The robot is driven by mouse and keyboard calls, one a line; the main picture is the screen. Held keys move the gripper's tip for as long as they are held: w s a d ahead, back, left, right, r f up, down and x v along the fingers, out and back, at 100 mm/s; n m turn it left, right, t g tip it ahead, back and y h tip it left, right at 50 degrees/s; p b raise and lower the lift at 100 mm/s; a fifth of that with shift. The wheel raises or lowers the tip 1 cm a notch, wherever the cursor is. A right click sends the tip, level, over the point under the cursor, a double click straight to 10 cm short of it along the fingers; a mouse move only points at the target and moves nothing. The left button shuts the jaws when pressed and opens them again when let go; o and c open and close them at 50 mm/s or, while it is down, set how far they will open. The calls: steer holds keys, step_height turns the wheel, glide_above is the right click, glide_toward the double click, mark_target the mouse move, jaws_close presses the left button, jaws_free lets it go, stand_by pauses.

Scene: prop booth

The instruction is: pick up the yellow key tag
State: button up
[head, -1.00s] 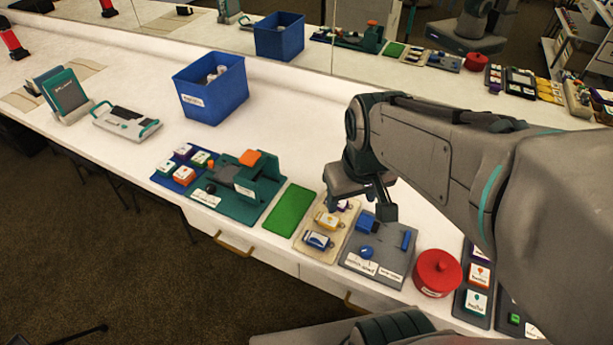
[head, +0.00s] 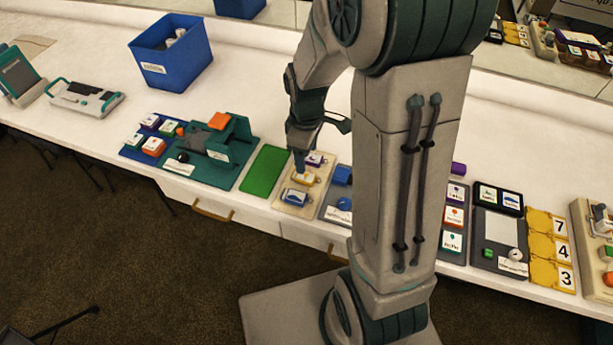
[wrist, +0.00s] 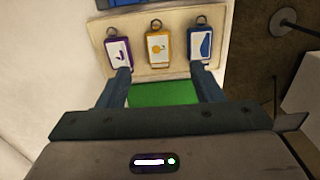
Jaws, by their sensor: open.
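The yellow key tag (head: 305,179) lies on a cream tray (head: 284,208), between a purple tag (head: 317,159) and a blue tag (head: 296,197). In the wrist view the yellow tag (wrist: 160,46) is in the middle of the row, with a white label showing an orange picture and a ring at its far end. My gripper (wrist: 161,75) is open and empty. Its fingers point at the row, one to each side of the yellow tag's line, near the purple tag (wrist: 118,48) and the blue tag (wrist: 201,44). In the head view a finger partly overlaps the yellow tag.
A green mat (head: 264,171) lies left of the tray, and a teal fixture (head: 231,150) stands beyond it. A grey board (head: 333,212) is close on the right, partly hidden by my arm. A blue bin (head: 172,60) stands at the back left. White counter is free behind the tray.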

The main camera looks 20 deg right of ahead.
mark_target(306, 177)
steer(key=shift+w+f, duration=0.1)
steer(key=shift+f, duration=4.2)
steer(key=c, duration=1.1)
